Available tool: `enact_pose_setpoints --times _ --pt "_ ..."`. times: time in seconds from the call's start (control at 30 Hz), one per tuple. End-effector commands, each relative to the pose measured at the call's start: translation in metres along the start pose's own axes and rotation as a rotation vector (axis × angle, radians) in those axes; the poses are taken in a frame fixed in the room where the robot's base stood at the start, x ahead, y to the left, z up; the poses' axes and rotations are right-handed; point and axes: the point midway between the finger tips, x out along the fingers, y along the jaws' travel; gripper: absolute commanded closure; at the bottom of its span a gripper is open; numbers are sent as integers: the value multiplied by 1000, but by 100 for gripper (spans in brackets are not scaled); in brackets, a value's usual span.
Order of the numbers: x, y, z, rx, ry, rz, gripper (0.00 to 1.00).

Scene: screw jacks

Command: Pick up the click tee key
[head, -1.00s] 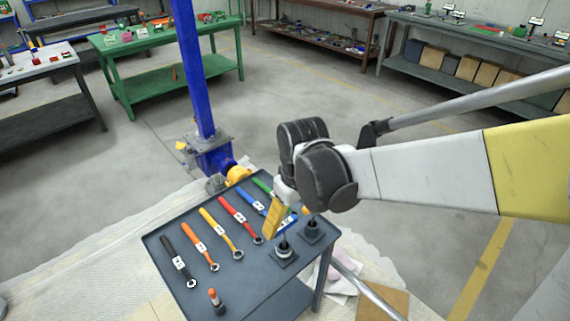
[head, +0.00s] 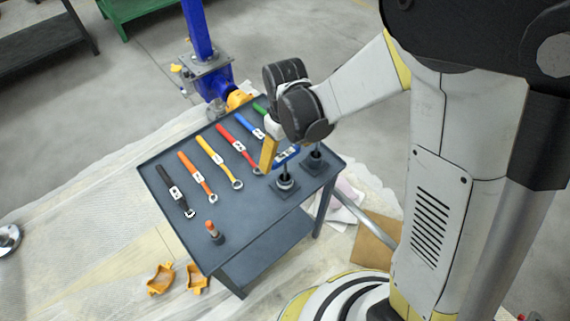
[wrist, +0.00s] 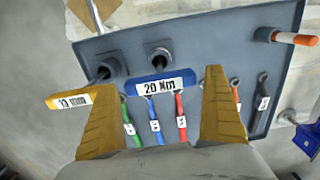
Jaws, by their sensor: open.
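The click tee key appears to be the blue tee handle labelled "20 Nm" (wrist: 165,86); it also shows in the head view (head: 287,156), above a square socket base on the grey table. My gripper (head: 270,155) is open; in the head view one finger shows beside the blue handle and the other is hidden. Whether a finger touches the handle I cannot tell. A second tee handle, yellow-orange and labelled "13 mm" (wrist: 75,97), is left of the left finger.
Several labelled wrenches lie in a row on the table, such as the black one (head: 174,190) and the yellow one (head: 215,160). An orange-tipped tool (head: 213,231) stands near the front edge. A blue post (head: 197,35) rises behind. Orange pieces (head: 160,279) lie on the floor.

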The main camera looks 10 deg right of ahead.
Motion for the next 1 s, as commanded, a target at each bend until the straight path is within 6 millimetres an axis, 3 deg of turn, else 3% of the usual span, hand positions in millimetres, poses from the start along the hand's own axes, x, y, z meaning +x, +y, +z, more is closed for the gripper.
enact_pose_setpoints --times 0.03,0.1,0.33,0.37,0.5,0.53,0.83,1.0 --pt "13 0 0 0 0 0 0" --pt "21 0 0 0 0 0 0" --pt "22 0 0 0 0 0 0" --pt "22 0 0 0 0 0 6" --pt "22 0 0 1 0 0 49" --pt "22 0 0 1 0 0 54" --pt "19 0 0 1 0 0 54" --pt "-7 0 0 1 0 0 54"
